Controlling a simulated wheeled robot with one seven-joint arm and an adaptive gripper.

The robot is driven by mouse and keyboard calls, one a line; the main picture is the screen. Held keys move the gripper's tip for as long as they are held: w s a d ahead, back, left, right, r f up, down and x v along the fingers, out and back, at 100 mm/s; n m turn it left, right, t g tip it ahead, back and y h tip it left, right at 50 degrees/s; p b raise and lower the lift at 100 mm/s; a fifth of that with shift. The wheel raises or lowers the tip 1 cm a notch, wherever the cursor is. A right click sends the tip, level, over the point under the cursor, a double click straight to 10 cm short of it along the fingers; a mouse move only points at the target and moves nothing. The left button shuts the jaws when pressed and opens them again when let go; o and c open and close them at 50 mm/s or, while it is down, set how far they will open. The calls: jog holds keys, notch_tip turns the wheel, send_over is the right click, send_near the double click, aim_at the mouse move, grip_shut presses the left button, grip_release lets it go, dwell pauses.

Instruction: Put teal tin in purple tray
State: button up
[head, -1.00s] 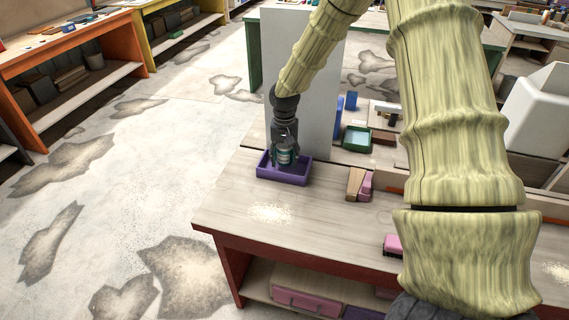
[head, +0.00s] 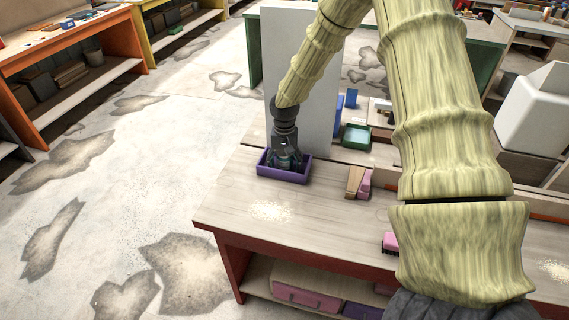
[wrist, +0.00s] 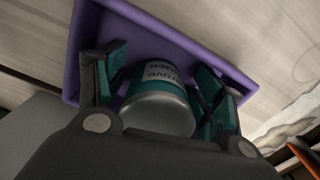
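The teal tin (wrist: 158,98) has a pale printed label and a grey end that faces the wrist camera. The purple tray (head: 292,179) stands at the far left corner of the near bench. My gripper (head: 285,163) points down into it from above. In the head view the tin is mostly hidden by the fingers and the tray wall. The tin is low inside the tray walls; whether it touches the tray floor I cannot tell.
A tall grey panel (head: 305,70) stands right behind the tray. A green tray (head: 356,138) lies behind to the right. A wood-and-pink object (head: 358,182) and a pink brush (head: 390,242) lie on the bench.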

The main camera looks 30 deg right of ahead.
aim_at(284, 153)
jog(key=shift+r, duration=0.15)
notch_tip(284, 153, up, 12)
jog(key=b, duration=0.2)
jog(key=shift+b, duration=0.4)
dwell(0.3)
dwell(0.4)
